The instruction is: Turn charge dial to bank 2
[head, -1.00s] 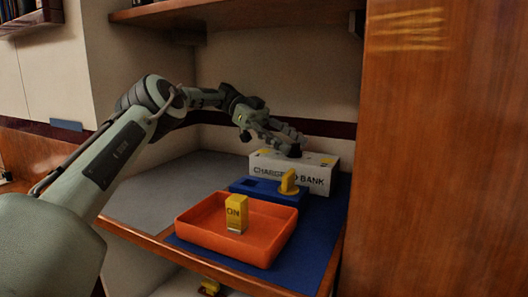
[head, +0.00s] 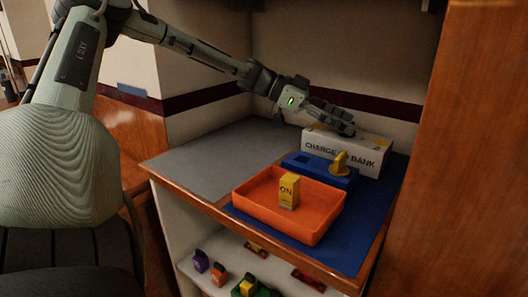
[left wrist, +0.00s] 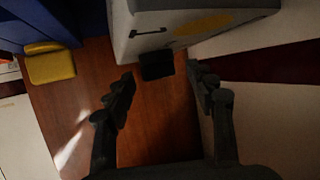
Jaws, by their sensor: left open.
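A white box lettered CHARGE and BANK (head: 372,158) stands at the back of the counter; my gripper hides part of its top. In the left wrist view the box (left wrist: 180,18) shows a yellow patch and a dark mark. A small black block (left wrist: 157,66), possibly the dial's handle, is at its edge, beyond and between my fingertips. My left gripper (head: 338,121) is open just above the box in the head view. Its open fingers also show in the left wrist view (left wrist: 163,82), apart from the black block. My right gripper is not in view.
An orange tray (head: 248,199) holds a yellow ON block (head: 289,190). Behind it is a blue base (head: 308,165) with a yellow knob (head: 341,163). A blue mat (head: 376,215) lies underneath. A wooden panel (head: 470,150) bounds the right. The grey counter (head: 215,155) is clear at left.

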